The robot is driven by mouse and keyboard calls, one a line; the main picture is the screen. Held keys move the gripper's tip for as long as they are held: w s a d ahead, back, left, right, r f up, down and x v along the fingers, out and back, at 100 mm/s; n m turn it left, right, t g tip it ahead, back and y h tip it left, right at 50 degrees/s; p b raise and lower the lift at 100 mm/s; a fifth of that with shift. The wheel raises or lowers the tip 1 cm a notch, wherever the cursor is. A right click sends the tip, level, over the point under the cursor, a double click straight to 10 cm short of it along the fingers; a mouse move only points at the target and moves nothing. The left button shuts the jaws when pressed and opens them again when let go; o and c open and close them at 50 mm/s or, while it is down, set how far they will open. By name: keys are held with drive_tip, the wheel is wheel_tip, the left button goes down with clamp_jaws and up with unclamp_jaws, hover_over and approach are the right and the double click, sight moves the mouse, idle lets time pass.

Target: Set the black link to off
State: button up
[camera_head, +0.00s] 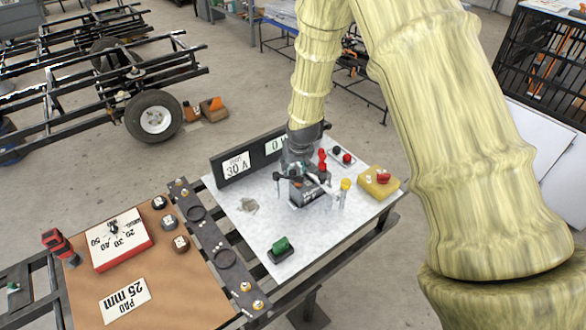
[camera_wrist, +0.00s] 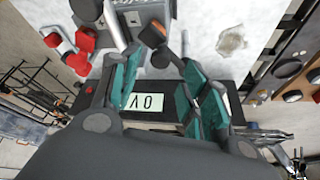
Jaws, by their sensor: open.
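A grey box (camera_wrist: 143,14) with a silver bar (camera_wrist: 115,24) and a dark knob-like end (camera_wrist: 153,34) on it lies ahead of my fingers in the wrist view. I cannot tell for sure whether this dark part is the black link. In the head view the grey box (camera_head: 306,194) stands on the white board (camera_head: 248,228), partly hidden by my gripper (camera_head: 302,172). In the wrist view my gripper (camera_wrist: 160,62) is open, its two teal fingers apart. The dark end shows between the fingertips; contact with it is unclear.
A dark panel (camera_head: 250,156) with "30 A" and "0 V" labels stands behind the box. A yellow box with a red button (camera_head: 383,178), a yellow-topped part (camera_head: 345,185) and a green part (camera_head: 281,245) are on the board. A brown board (camera_head: 165,275) lies left.

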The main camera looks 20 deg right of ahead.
sight(293, 171)
drive_tip(key=shift+p+x, duration=0.35)
drive_tip(key=shift+x, duration=1.6)
clamp_jaws()
